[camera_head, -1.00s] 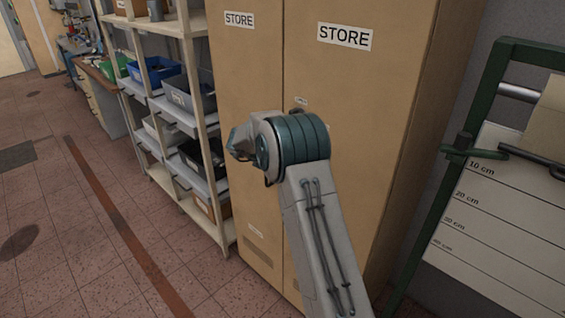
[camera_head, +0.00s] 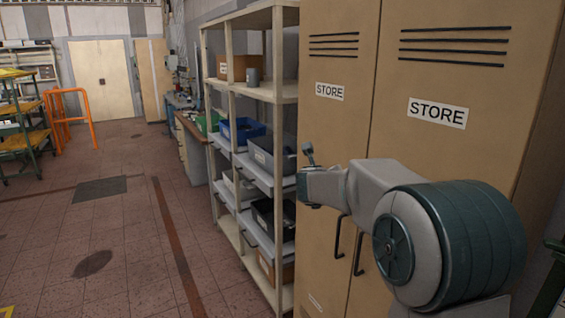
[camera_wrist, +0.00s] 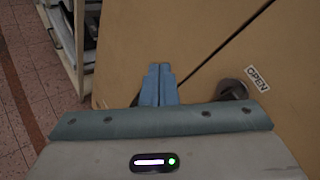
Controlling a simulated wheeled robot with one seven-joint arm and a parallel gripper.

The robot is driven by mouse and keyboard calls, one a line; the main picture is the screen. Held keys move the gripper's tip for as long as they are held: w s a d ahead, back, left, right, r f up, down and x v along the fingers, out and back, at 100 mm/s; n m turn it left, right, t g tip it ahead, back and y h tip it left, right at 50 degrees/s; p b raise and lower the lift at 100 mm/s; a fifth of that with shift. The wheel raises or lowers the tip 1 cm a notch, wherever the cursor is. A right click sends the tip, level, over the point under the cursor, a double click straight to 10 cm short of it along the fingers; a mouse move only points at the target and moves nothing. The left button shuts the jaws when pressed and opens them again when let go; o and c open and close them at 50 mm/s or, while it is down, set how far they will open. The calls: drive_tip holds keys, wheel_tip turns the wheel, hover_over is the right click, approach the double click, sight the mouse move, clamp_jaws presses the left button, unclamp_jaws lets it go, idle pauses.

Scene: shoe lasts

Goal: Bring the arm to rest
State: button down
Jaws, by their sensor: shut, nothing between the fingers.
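My gripper (camera_wrist: 158,84) shows in the wrist view with its two blue fingers together and nothing between them. Beyond the fingertips is the tan face of the store cupboard (camera_wrist: 190,35), with a dark diagonal seam and an OPEN label; I cannot tell the exact gap. In the head view my arm is bent, with its large teal joint at the lower right and its thinner end reaching left in front of the cupboard (camera_head: 358,105). The fingers cannot be made out clearly there.
An open shelf unit (camera_head: 272,92) with a blue bin (camera_head: 242,130) and grey bins stands left of the cupboard, close to my arm's end. Cupboard handles (camera_head: 358,252) stick out below my arm. Open tiled floor lies left, with an orange rail (camera_head: 75,118) farther back.

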drive_tip(key=s+a+n+g+y, duration=0.1)
drive_tip(key=s+a+n+y, duration=0.25)
drive_tip(key=s+n, duration=0.55)
drive_tip(key=s+a+n+g+y, duration=0.1)
drive_tip(key=s+a+n+y, duration=0.25)
drive_tip(key=s+n, duration=0.55)
drive_tip(key=s+d+f+n+g, duration=0.2)
drive_tip(key=s+f+n, duration=0.2)
drive_tip(key=s, duration=0.3)
drive_tip(key=s+d+f+n+g+h, duration=0.1)
drive_tip(key=s+d+f+n+g, duration=0.2)
drive_tip(key=s+n, duration=0.3)
drive_tip(key=s+d+f+n+g+h, duration=0.1)
drive_tip(key=s+d+f+n+g, duration=0.1)
drive_tip(key=s, duration=0.8)
wheel_tip(320, 180, down, 3)
drive_tip(key=d+n, duration=0.1)
drive_tip(key=n, duration=0.2)
drive_tip(key=shift+s+n, duration=0.2)
drive_tip(key=shift+n, duration=0.2)
drive_tip(key=c, duration=2.1)
unclamp_jaws()
drive_tip(key=shift+r, duration=0.1)
drive_tip(key=shift+c, duration=0.2)
